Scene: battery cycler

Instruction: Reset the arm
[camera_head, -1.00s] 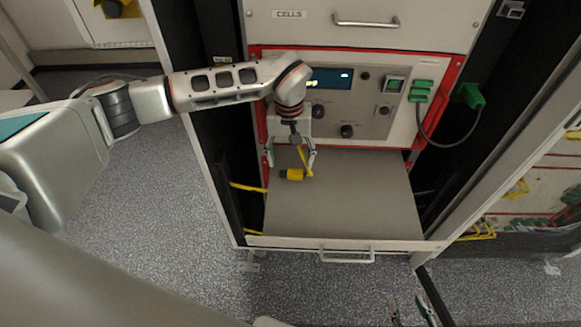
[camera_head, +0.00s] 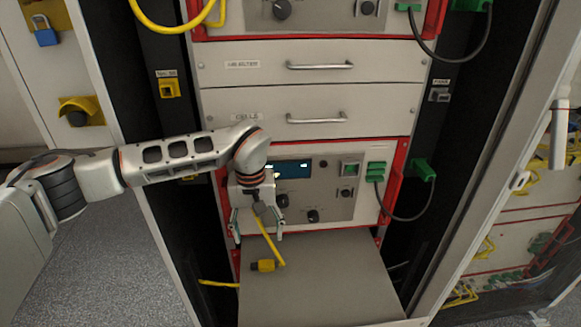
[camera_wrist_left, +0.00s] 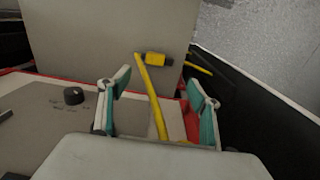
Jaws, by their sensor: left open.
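My left arm (camera_head: 180,158) comes in from the left in the head view. My left gripper (camera_head: 257,237) is open and points down in front of the cycler panel (camera_head: 330,180). My right gripper does not show in the head view now.
Two drawers with handles (camera_head: 320,66) sit above the panel. A green connector (camera_head: 424,170) with a black cable hangs at the panel's right. Black rack posts (camera_head: 160,100) flank the drawers. A blue padlock (camera_head: 45,37) hangs at the upper left.

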